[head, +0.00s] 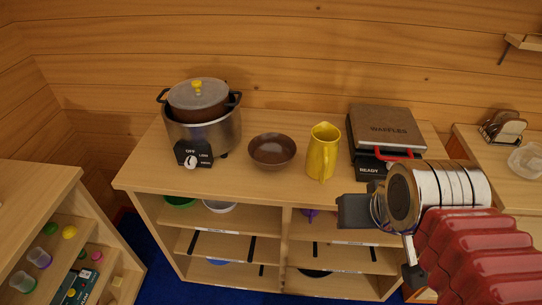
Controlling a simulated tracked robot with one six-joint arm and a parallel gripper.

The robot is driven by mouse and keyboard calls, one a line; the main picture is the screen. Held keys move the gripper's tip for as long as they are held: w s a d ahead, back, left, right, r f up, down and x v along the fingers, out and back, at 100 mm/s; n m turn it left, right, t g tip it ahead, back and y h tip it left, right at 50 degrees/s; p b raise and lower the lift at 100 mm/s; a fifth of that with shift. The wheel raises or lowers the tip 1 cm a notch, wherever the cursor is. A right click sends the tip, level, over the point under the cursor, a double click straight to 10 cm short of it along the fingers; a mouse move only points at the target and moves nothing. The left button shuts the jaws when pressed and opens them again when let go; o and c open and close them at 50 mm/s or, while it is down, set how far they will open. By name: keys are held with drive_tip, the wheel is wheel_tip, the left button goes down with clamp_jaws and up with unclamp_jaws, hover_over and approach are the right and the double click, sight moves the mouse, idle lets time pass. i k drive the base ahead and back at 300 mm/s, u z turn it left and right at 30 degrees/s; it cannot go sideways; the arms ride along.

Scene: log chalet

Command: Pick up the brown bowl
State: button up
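The brown bowl (272,151) stands upright on top of the wooden shelf unit (243,183), between a cooker and a yellow pitcher. It looks empty. My gripper (383,238) is at the lower right in the head view, in front of the shelf unit's right part. It is to the right of the bowl and nearer to the camera, clear of it. Its two fingers are spread wide apart, with nothing seen between them. My arm hides part of the unit's right end.
A slow cooker (204,133) with a lidded pot stands left of the bowl. The yellow pitcher (322,153) is close on its right, then a black waffle maker (369,163). The unit's top is clear in front of the bowl. A log wall (290,60) rises behind.

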sight(272, 151)
drive_tip(key=u, duration=3.75)
drive_tip(key=k, duration=0.4)
drive_tip(key=z, duration=0.15)
